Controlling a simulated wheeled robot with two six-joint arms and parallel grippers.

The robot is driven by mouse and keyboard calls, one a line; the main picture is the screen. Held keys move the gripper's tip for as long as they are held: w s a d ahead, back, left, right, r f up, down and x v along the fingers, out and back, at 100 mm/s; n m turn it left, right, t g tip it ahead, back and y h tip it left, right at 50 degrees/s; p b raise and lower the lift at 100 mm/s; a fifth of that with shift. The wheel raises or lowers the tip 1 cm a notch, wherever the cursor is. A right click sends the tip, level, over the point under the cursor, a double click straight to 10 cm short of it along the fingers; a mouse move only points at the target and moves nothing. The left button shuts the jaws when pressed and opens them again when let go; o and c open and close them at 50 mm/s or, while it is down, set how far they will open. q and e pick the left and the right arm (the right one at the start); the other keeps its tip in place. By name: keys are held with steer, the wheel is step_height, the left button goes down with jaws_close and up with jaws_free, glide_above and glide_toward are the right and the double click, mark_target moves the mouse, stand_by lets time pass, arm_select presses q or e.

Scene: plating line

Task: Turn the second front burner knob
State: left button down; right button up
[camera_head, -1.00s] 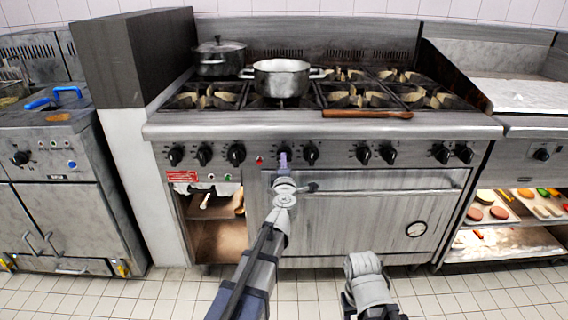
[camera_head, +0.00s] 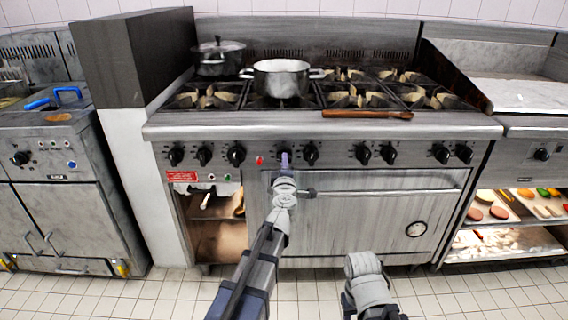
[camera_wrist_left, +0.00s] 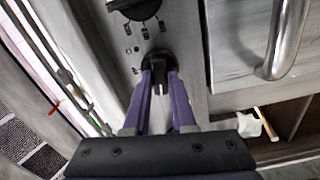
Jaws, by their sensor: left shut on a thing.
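A row of black knobs runs along the front panel of the steel range (camera_head: 420,130). My left gripper (camera_head: 284,161) is at this panel, between a knob on its left (camera_head: 236,155) and one on its right (camera_head: 311,154). In the left wrist view its purple fingers (camera_wrist_left: 160,85) are shut on a black knob (camera_wrist_left: 157,62), one finger on each side. The gripper hides this knob in the head view. Another knob (camera_wrist_left: 135,6) shows at the top of the wrist view. Only my right arm's wrist part shows at the bottom; its fingers are not visible.
A steel pot (camera_head: 281,78) stands on a front burner and a lidded pot (camera_head: 219,57) at the back left. A wooden utensil (camera_head: 367,114) lies on the front edge. The oven door handle (camera_head: 390,189) sticks out just below and right of my left gripper.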

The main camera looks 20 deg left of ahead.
arm_select(q)
steer(key=c, duration=0.7)
jaws_free()
steer(key=shift+c, duration=0.2)
steer(key=v, duration=0.7)
steer(key=shift+s+d, duration=0.2)
steer(key=shift+s, duration=0.2)
